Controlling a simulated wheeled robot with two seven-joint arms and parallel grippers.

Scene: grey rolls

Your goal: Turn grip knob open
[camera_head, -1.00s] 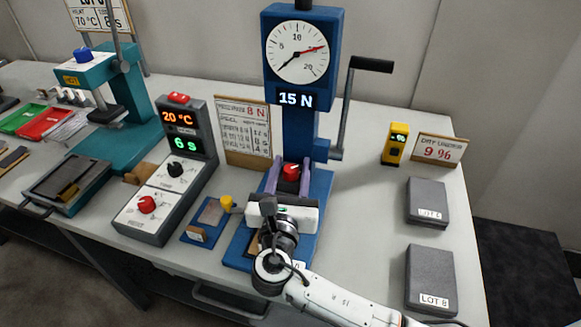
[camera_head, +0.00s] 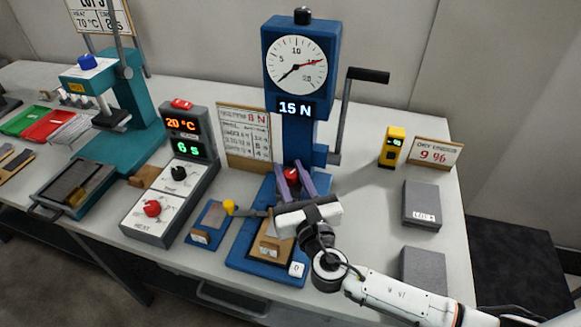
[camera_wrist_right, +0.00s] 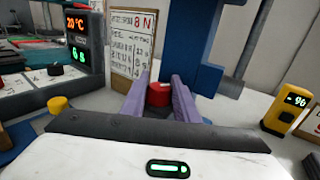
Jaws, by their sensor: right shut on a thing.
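The red grip knob (camera_head: 291,174) sits low on the front of the blue force tester (camera_head: 298,140). It also shows in the right wrist view (camera_wrist_right: 159,94). My right gripper (camera_head: 291,173) has its two purple fingers around the knob, one on each side, and is shut on it. The hand is tilted, with its wrist to the right of the tester's base. In the right wrist view my fingers (camera_wrist_right: 160,96) flank the knob at the picture's middle. My left gripper is not in view.
A small blue plate with a yellow knob (camera_head: 229,207) is nearby. A yellow meter (camera_head: 392,147) and grey blocks (camera_head: 422,204) stand right.

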